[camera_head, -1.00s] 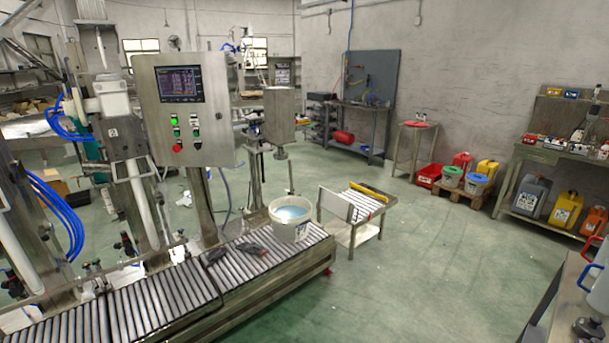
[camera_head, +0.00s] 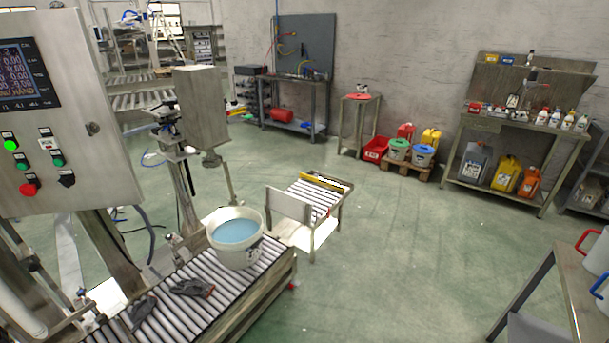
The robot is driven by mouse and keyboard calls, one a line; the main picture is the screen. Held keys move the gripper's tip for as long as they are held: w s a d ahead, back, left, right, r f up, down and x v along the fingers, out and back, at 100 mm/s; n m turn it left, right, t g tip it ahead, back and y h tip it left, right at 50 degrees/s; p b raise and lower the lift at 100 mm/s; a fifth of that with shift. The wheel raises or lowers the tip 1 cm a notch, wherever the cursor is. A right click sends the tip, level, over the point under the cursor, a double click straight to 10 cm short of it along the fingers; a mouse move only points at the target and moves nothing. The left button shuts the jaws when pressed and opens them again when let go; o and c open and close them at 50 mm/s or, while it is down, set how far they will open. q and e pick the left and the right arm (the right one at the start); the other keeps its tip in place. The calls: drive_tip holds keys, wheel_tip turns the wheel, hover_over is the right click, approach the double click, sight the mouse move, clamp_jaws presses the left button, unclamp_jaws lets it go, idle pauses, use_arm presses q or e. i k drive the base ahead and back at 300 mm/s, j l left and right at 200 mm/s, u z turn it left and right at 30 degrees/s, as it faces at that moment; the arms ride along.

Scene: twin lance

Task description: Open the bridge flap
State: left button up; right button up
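A flat grey plate (camera_head: 288,204), which looks like the bridge flap, stands upright at the near left end of a short roller stand (camera_head: 321,197). A gap lies between this stand and the end of the main roller conveyor (camera_head: 232,290). The plate's hinge is too small to make out. A white bucket (camera_head: 237,252) of blue liquid stands at the conveyor's end and is close to the plate in the picture. Neither of my grippers shows in the head view.
Dark glove-like items (camera_head: 192,288) lie on the rollers. A control cabinet (camera_head: 60,110) stands at the left. A metal bench (camera_head: 575,290) with containers is at the right front. Green floor (camera_head: 410,250) is clear between the stand and that bench.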

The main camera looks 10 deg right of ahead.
sight(299, 211)
drive_tip(key=i+l+z, duration=0.15)
drive_tip(key=i+z, duration=0.45)
drive_tip(key=z, duration=0.15)
drive_tip(key=i+z, duration=0.35)
drive_tip(key=i+u, duration=0.3)
drive_tip(key=i+l+u, duration=0.25)
drive_tip(key=i, duration=0.2)
drive_tip(key=i+l+u, duration=0.1)
drive_tip(key=i+u, duration=0.2)
drive_tip(key=i, duration=0.1)
